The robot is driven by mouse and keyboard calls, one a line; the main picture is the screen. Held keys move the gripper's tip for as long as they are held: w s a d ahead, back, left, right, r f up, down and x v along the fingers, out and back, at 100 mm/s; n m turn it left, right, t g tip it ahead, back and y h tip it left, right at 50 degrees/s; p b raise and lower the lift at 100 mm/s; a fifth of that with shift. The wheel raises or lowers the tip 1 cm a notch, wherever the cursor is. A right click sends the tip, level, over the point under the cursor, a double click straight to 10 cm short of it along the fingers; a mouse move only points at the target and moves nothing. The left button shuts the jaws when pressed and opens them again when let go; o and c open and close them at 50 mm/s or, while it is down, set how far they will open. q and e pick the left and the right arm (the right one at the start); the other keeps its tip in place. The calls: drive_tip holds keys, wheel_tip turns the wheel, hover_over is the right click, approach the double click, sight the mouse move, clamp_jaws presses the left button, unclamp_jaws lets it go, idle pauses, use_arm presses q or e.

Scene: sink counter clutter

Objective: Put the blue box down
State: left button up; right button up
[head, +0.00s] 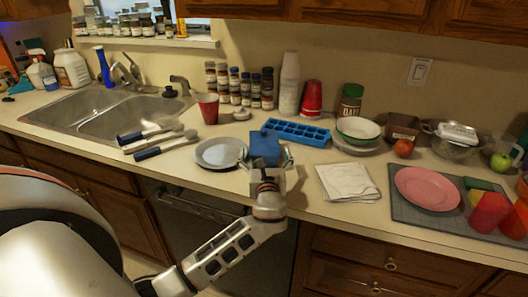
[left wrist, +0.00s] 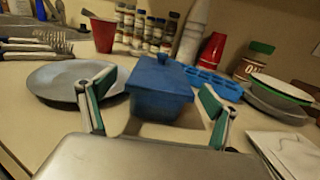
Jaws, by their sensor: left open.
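The blue box (head: 265,146) stands on the counter, with a lid and small knob on top visible in the left wrist view (left wrist: 160,88). The box appears upright and rests on or just at the counter surface. My right gripper is not seen.
A grey plate (head: 217,153) lies just left of the box. A blue ice tray (head: 296,132) is behind right. A folded white cloth (head: 347,182) lies to the right, with bare counter between. Spice jars, a red cup (head: 208,106) and stacked cups stand behind.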

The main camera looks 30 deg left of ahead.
sight(264, 144)
use_arm(q)
drive_tip(key=x, duration=0.5)
drive_tip(key=shift+w+f, duration=0.1)
drive_tip(key=shift+w, duration=0.15)
drive_tip(key=c, duration=1.1)
drive_tip(key=shift+c, duration=0.7)
